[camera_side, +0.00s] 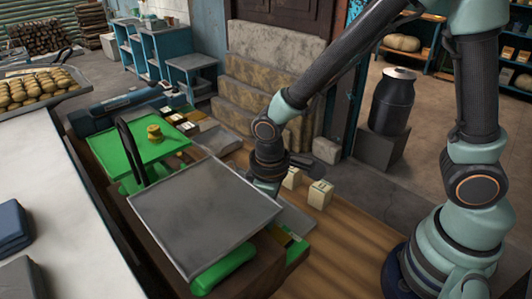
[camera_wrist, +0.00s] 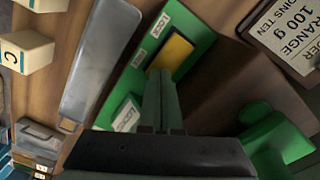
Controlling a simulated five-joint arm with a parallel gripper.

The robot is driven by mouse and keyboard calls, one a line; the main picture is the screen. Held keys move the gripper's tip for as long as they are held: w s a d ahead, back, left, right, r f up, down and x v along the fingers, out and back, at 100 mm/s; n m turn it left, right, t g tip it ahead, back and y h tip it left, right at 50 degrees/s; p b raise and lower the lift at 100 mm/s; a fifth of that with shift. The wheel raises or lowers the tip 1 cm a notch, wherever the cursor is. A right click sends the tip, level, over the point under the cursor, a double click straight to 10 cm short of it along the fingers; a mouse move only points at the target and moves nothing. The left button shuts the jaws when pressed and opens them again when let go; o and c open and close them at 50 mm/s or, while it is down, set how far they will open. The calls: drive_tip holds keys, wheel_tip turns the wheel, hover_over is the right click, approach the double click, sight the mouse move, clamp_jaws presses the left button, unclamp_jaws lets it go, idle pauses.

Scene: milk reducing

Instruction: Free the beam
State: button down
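A scale with a large grey pan (camera_side: 205,215) and a green plate (camera_side: 140,150) stands on the wooden bench. In the side view my gripper (camera_side: 266,185) is low behind the pan's right edge. The beam itself is not clearly visible.
Cream blocks (camera_side: 320,194) stand on the bench right of my gripper; one marked C (camera_wrist: 27,54) shows in the wrist view. A long grey metal piece (camera_wrist: 100,60) lies left of the lock plate. A "100 g" plaque (camera_wrist: 285,35) is at right. The bench front is clear.

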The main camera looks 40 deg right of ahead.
drive_tip(key=shift+r, duration=3.45)
drive_tip(key=s+d+r+m+t, duration=0.1)
drive_tip(key=d+r+m+t, duration=0.4)
drive_tip(key=d+r, duration=0.6)
drive_tip(key=d+m, duration=0.1)
drive_tip(key=d, duration=0.2)
drive_tip(key=shift+d+r+t, duration=0.25)
drive_tip(key=shift+t, duration=0.05)
